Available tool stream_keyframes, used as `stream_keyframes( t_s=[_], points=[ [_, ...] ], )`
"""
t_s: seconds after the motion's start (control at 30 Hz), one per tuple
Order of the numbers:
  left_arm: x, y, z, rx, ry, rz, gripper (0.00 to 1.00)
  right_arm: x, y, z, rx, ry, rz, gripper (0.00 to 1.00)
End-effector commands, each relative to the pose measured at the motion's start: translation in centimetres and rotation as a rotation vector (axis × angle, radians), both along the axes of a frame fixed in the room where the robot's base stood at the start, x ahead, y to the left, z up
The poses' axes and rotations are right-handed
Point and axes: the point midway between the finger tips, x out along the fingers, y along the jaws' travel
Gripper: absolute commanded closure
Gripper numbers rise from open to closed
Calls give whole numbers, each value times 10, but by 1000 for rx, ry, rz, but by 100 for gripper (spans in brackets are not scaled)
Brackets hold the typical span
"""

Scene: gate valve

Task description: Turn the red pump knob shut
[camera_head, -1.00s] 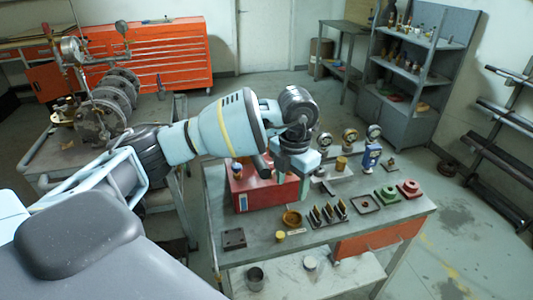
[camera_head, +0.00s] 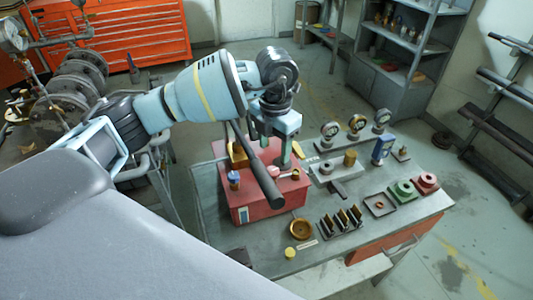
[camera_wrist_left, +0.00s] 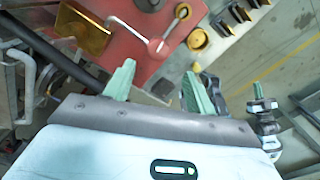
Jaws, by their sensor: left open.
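The red pump box (camera_head: 270,205) stands on the grey workbench.
Gauges (camera_head: 357,123) stand at the back of the bench. A brown dish (camera_head: 300,229), a slotted rack (camera_head: 340,219), and green (camera_head: 403,190) and red blocks (camera_head: 426,182) lie right and front.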

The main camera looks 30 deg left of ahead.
Motion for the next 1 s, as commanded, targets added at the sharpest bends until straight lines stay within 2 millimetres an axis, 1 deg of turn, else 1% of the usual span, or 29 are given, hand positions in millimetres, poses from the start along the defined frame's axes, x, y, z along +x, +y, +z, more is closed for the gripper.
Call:
stream_keyframes(
  t_s=[0.3,0.43,0.57,0.8,0.9,1.0],
  points=[
    [0,0,0,0,0,-1,45,-1,0,-1,0,2,0,100],
    [0,0,-7,0,1,0,45,-2,-1,-2,-3,4,1,100],
    [-1,0,-23,0,3,0,45,-2,-2,-2,-4,5,1,100],
    [-1,0,-58,1,2,0,45,-2,-2,-2,-4,4,1,100],
    [-1,0,-69,1,2,0,45,-2,-2,-2,-4,5,1,100],
    [-1,0,-75,-1,1,-1,45,-2,-2,-2,-4,5,1,100]
  ],
)
